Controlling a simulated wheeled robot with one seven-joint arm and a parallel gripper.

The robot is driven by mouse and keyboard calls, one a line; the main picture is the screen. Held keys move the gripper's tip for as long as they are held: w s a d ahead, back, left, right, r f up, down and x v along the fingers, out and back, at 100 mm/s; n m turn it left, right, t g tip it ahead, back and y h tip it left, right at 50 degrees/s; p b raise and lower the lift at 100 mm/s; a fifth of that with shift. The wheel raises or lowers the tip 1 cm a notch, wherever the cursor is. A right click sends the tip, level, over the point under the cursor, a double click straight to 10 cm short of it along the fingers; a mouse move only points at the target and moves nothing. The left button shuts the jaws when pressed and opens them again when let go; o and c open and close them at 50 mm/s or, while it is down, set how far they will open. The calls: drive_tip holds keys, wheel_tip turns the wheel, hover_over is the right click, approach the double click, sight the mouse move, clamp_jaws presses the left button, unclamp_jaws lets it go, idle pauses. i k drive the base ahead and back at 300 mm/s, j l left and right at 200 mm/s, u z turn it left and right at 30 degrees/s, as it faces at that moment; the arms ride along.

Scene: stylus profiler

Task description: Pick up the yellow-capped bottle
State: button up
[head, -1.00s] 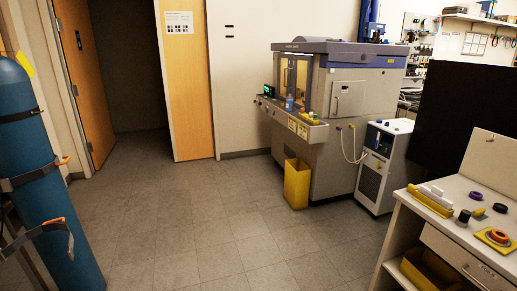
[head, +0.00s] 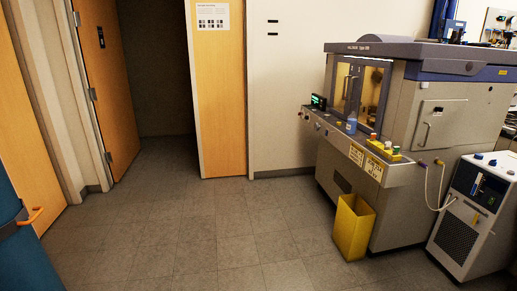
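A small blue bottle (head: 351,127) stands upright on the front ledge of the large grey machine (head: 405,115), right of the middle in the head view. Its cap is too small to make out clearly. Just right of it on the ledge is a yellow tray (head: 384,153) with small coloured items on or beside it. I cannot tell for sure which of these is the yellow-capped bottle. My gripper is not in view.
A yellow bin (head: 353,228) stands on the floor against the machine's front. A white cabinet unit (head: 474,215) with a hose stands to its right. A blue cylinder (head: 12,240) is at the left edge. The tiled floor (head: 200,235) between is clear.

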sight(352, 121)
drive_tip(key=i+j, duration=0.1)
drive_tip(key=i, duration=1.75)
drive_tip(key=i+z, duration=0.25)
drive_tip(key=i, duration=0.3)
drive_tip(key=i+z, duration=0.25)
drive_tip(key=i, duration=0.25)
drive_tip(key=i+j+z, duration=0.1)
drive_tip(key=i+z, duration=0.15)
drive_tip(key=i, duration=0.3)
drive_tip(key=i+j+z, duration=0.25)
drive_tip(key=i, duration=0.25)
